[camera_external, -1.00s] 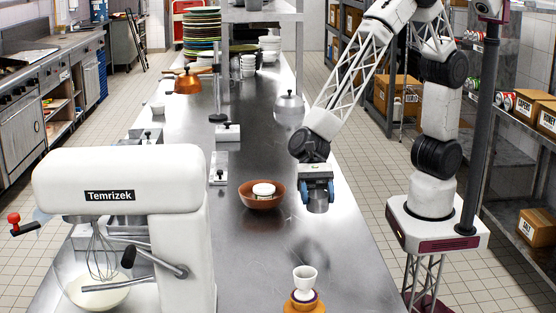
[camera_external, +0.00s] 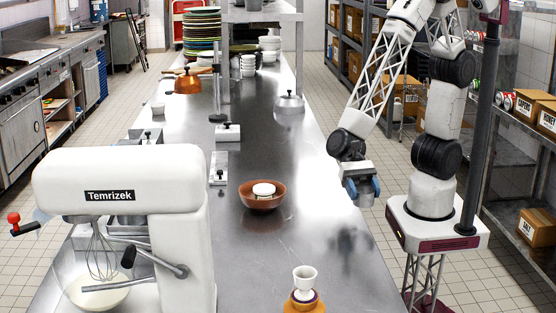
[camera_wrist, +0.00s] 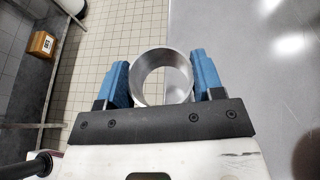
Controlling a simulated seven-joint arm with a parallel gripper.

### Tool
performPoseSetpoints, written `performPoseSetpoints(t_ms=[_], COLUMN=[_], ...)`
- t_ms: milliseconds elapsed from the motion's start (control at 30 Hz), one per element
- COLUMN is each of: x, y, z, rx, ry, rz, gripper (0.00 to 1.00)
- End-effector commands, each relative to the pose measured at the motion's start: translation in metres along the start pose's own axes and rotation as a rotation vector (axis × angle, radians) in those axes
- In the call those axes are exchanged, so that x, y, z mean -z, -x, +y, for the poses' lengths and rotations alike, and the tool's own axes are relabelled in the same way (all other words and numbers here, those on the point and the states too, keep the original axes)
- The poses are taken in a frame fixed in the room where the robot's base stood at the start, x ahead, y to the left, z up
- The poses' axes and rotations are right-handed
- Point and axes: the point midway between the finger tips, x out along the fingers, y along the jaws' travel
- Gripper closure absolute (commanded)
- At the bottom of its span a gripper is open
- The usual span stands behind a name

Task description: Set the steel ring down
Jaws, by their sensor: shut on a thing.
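The steel ring (camera_wrist: 138,82) is a short, hollow, shiny cylinder, seen end-on in the wrist view. My gripper (camera_wrist: 160,64) is shut on it, with a blue finger on either side of the ring. In the external view my gripper (camera_external: 362,188) hangs in the air at the right edge of the steel counter (camera_external: 310,215). The ring is small and partly hidden under the blue fingers there. In the wrist view the counter's edge passes behind the ring, with floor to the left and counter to the right.
A brown bowl (camera_external: 262,203) with white items stands mid-counter. A white cup on an orange stand (camera_external: 303,300) is at the front. A white mixer (camera_external: 120,200) fills the front left. Bare counter lies between the bowl and my gripper.

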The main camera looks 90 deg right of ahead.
Motion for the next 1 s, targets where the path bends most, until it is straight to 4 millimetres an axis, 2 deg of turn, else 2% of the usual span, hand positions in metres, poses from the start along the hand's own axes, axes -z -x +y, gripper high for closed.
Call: performPoseSetpoints(t_ms=[167, 367, 1000], x=[0.0, -0.003, -0.014], y=[-0.001, -0.01, -0.061], z=[-0.002, -0.014, -0.081], rx=[0.0, 0.0, 0.0], ry=[0.0, 0.0, 0.0], rz=[0.0, -0.001, 0.001], gripper=[0.62, 0.62, 0.62])
